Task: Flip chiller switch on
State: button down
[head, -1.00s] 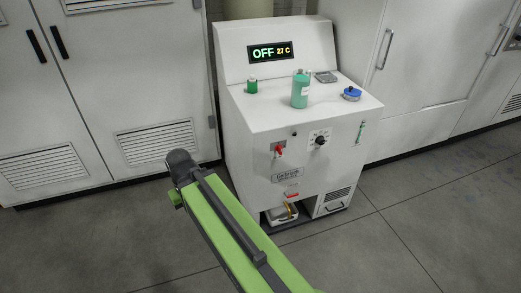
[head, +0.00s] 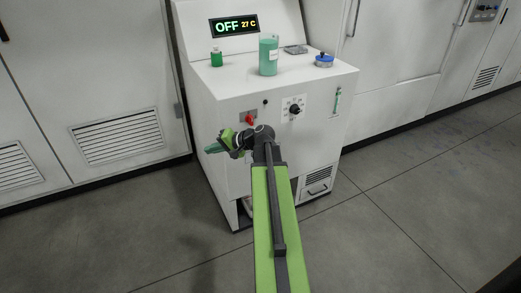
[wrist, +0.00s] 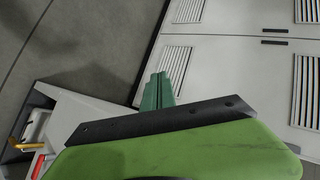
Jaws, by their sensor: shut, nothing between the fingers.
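The chiller (head: 225,90) is a white cabinet with a sloped top panel. Its display (head: 234,25) reads OFF and 27 C. The red switch (head: 250,119) sits on a small plate at the upper left of the front face. A black dial (head: 294,109) is to its right. My gripper (head: 208,150) is just below and left of the switch in the head view, apart from it, pointing left. Its green fingers also show in the wrist view (wrist: 157,92), shut and empty. My arm hides part of the chiller's lower front.
On the chiller's top stand a green beaker (head: 268,55), a small green bottle (head: 216,58) and a blue-lidded jar (head: 323,61). White cabinets with vents (head: 118,137) stand behind on both sides. The grey floor (head: 400,230) is clear at the right.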

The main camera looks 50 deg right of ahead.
aim_at(251, 120)
jog(key=s+d+m+t+h+b, duration=0.3)
jog(key=s+d, duration=0.4)
jog(key=d, duration=0.6)
jog(key=s+d+m+t+h+b, duration=0.3)
jog(key=s+d, duration=0.4)
jog(key=d, duration=0.6)
jog(key=shift+s+d+r+m+h+b, duration=0.15)
jog(key=shift+d+r+m+h+b, duration=0.3)
jog(key=shift+m, duration=0.65)
jog(key=shift+a+f, duration=0.15)
jog(key=shift+f, duration=0.05)
jog(key=w+a, duration=0.2)
jog(key=w, duration=0.9)
jog(key=shift+w+a, duration=0.25)
